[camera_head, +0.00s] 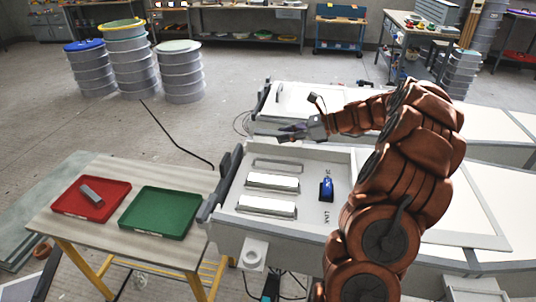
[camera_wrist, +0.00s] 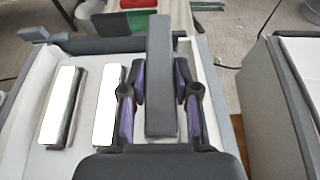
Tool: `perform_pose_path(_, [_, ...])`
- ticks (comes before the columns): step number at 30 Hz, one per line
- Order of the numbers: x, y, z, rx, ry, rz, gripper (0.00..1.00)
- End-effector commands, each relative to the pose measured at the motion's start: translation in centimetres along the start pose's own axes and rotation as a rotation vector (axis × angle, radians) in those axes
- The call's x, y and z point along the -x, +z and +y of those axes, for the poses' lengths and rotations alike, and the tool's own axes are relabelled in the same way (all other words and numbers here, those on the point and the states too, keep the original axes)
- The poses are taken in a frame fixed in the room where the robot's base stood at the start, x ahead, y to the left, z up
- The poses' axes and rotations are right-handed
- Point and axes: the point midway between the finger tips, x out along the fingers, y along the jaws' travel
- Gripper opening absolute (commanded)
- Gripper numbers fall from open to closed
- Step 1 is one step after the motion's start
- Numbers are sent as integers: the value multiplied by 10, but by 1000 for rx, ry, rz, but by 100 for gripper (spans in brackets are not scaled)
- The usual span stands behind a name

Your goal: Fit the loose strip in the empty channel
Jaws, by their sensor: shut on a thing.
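My gripper (camera_head: 300,132) is above the far part of the pale mould (camera_head: 338,222). In the wrist view its purple-padded fingers (camera_wrist: 160,98) are shut on a long dark grey strip (camera_wrist: 160,50), which points away from the wrist. The empty channel (camera_head: 277,165) is a grey-rimmed slot at the far end of a row in the mould. Two channels nearer the camera hold white-topped strips (camera_head: 272,182) and (camera_head: 266,206); both also show left of the gripper in the wrist view (camera_wrist: 62,105). The held strip and gripper hide the empty channel there.
A red tray (camera_head: 68,211) with a grey block (camera_head: 91,194) and an empty green tray (camera_head: 160,226) stand on a side table left of the mould. A blue object (camera_head: 326,188) sits on the mould's right part. Another pale mould (camera_head: 300,98) lies behind.

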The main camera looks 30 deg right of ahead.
Motion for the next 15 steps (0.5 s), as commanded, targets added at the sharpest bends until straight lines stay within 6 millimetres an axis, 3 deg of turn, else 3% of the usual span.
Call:
perform_pose_path(9, [-18, -44, 0, -6, 1, -1, 0])
perform_pose_path(15, [-24, -57, 0, -3, 1, -1, 0])
